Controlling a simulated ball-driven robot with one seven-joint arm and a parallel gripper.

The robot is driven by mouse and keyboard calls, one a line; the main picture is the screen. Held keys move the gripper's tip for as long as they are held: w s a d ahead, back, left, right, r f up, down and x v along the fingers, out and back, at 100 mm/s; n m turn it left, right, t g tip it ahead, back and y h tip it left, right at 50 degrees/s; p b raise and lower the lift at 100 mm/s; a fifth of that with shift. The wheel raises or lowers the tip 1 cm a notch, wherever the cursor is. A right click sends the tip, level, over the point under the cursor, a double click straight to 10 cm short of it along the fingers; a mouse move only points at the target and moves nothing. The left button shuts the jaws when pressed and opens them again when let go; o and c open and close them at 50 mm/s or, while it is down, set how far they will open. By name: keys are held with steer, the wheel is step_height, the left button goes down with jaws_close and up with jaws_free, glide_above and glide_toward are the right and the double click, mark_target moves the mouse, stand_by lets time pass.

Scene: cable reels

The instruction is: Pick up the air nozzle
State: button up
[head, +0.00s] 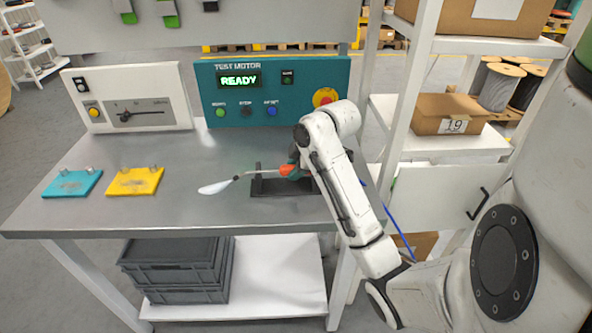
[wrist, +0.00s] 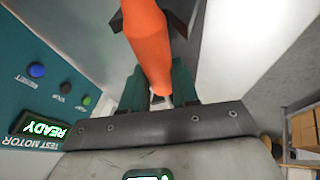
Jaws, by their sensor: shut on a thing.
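The air nozzle (head: 288,170) has an orange body. A thin stem runs left from it to a dark joint and a pale, flat, spoon-shaped end (head: 213,188) over the bench. My gripper (head: 293,160) is shut on the orange body, with the arm reaching in from the right. In the wrist view the orange body (wrist: 148,40) runs down between the dark green fingers (wrist: 159,92). A black holder (head: 285,187) is on the bench just below the nozzle; whether the nozzle touches it I cannot tell. My arm hides part of the holder.
The grey bench (head: 170,210) carries a teal plate (head: 72,184) and a yellow plate (head: 135,181) at left. A teal test panel (head: 245,95) and a white meter box (head: 128,97) stand behind. A shelf rack (head: 400,110) with boxes is at right. A blue cable (head: 398,232) hangs near my arm.

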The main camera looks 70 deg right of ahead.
jaws_close()
steer(key=shift+r, duration=0.6)
step_height(320, 180, up, 2)
steer(key=shift+r, duration=0.15)
steer(key=s+a+r+p, duration=0.4)
steer(key=s+r+p, duration=0.5)
steer(key=s, duration=0.4)
steer(key=shift+a+r+p, duration=0.2)
steer(key=shift+r+p, duration=0.05)
steer(key=shift+p, duration=0.05)
steer(key=shift+s, duration=0.1)
